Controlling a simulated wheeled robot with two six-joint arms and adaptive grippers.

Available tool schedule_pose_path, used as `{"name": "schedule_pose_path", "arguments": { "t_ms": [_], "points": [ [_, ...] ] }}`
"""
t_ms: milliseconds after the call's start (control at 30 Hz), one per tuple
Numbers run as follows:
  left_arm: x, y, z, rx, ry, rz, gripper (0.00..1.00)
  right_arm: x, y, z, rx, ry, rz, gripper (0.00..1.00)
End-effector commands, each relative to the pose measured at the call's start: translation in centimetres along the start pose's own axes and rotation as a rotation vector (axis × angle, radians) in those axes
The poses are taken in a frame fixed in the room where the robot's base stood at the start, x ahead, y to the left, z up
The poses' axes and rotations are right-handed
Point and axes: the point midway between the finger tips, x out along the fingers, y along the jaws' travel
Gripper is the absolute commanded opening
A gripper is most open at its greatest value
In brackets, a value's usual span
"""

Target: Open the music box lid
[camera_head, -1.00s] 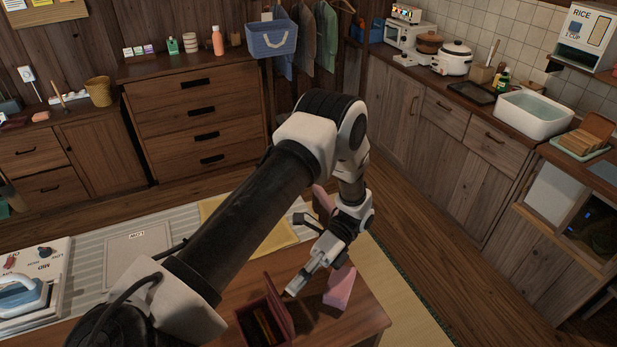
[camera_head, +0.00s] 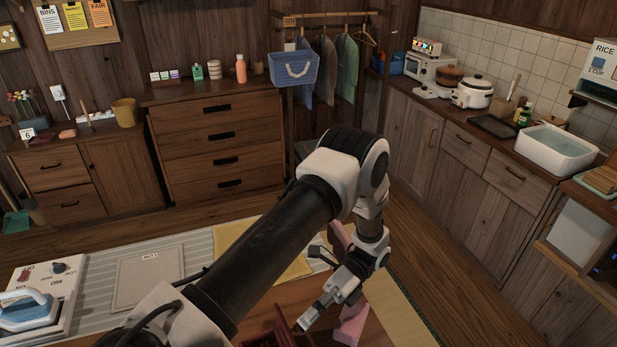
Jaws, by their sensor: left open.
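The music box is a small dark red-brown box at the bottom edge, cut off by the frame. Its reddish lid (camera_head: 285,326) appears to stand raised on the box's right side; most of the interior is out of view. My left gripper (camera_head: 306,322) is just right of the raised lid, pointing down and left. Its jaws are open and hold nothing that I can see. I cannot tell whether a fingertip touches the lid. My right gripper is not in view.
A pink block (camera_head: 352,324) lies just right of my left gripper on the wooden table. A yellow cloth (camera_head: 285,262), a grey board (camera_head: 148,277) and an iron (camera_head: 27,309) lie farther left. Drawers and a kitchen counter stand behind, beyond open floor.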

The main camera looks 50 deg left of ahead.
Motion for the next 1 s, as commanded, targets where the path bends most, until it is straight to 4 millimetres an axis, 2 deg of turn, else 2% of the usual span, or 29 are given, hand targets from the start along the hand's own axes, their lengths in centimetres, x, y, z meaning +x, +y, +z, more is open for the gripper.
{"name": "schedule_pose_path", "arguments": {
  "t_ms": [133, 300, 467, 1000],
  "points": [
    [-1.5, -0.1, 0.0, -0.001, 0.000, -0.003, 0.42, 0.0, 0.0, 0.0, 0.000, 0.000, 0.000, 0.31],
    [-5.0, -0.1, -0.1, -0.001, 0.001, -0.004, 0.42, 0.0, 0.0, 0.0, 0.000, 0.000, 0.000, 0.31],
    [-7.2, -0.1, 0.0, -0.001, 0.000, -0.002, 0.42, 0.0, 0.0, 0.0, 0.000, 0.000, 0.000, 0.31],
    [-7.5, 0.0, 0.0, 0.000, 0.000, 0.000, 0.42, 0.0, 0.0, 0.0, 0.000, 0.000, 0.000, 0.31]
  ]
}}
